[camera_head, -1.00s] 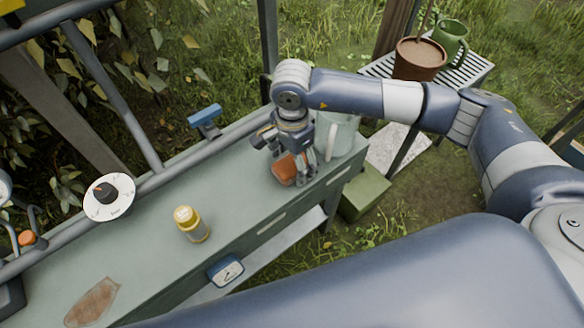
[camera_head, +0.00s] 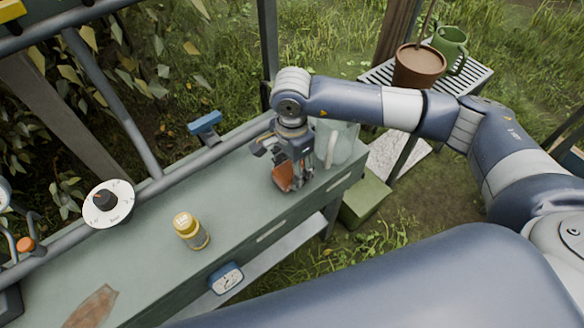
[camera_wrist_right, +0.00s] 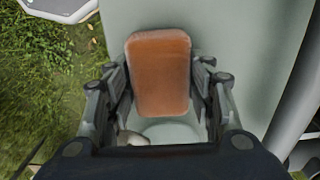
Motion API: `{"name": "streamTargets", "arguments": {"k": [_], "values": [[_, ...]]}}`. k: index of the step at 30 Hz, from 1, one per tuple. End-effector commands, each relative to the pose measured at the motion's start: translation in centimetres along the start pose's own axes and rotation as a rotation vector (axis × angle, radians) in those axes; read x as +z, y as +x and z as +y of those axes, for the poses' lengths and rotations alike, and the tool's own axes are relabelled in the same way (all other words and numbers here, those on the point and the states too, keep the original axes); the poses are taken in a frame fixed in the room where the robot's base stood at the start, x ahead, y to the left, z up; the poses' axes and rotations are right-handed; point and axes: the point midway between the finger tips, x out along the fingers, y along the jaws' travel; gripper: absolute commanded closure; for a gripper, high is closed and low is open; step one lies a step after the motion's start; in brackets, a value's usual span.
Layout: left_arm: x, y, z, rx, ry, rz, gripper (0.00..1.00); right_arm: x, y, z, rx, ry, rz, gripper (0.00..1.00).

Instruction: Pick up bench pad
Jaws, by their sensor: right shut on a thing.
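The bench pad (camera_head: 284,177) is an orange-brown rounded block near the right end of the grey-green bench (camera_head: 240,213). In the right wrist view the pad (camera_wrist_right: 160,72) lies lengthwise between the two fingers of my right gripper (camera_wrist_right: 163,100). In the head view my right gripper (camera_head: 291,180) points down over the pad and hides part of it. Its fingers are shut on the pad's sides. Whether the pad touches the bench top I cannot tell. My left gripper is not in view.
A clear pitcher (camera_head: 337,143) stands just right of the gripper. A yellow-capped jar (camera_head: 191,231) stands mid-bench. A white dial (camera_head: 108,204) and a blue-handled item (camera_head: 205,122) are along the rail. A green box (camera_head: 366,199) is below the bench's right end.

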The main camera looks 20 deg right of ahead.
Motion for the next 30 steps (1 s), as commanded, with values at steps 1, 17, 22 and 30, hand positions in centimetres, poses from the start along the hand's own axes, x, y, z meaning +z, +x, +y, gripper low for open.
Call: {"name": "streamTargets", "arguments": {"k": [1, 17, 22, 30], "values": [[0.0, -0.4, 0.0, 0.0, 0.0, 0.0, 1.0, 0.0, -0.8, -0.1, -0.003, 0.0, 0.0, 0.67], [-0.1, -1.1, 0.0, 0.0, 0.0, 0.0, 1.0, 5.2, -3.6, 7.3, 0.0, -0.008, -0.002, 0.67], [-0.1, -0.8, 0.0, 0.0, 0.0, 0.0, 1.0, 7.5, -3.9, 10.4, -0.001, -0.006, -0.002, 0.67], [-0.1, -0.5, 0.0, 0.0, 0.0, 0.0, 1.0, 9.1, -4.2, 12.8, -0.001, -0.001, 0.0, 0.67]]}}
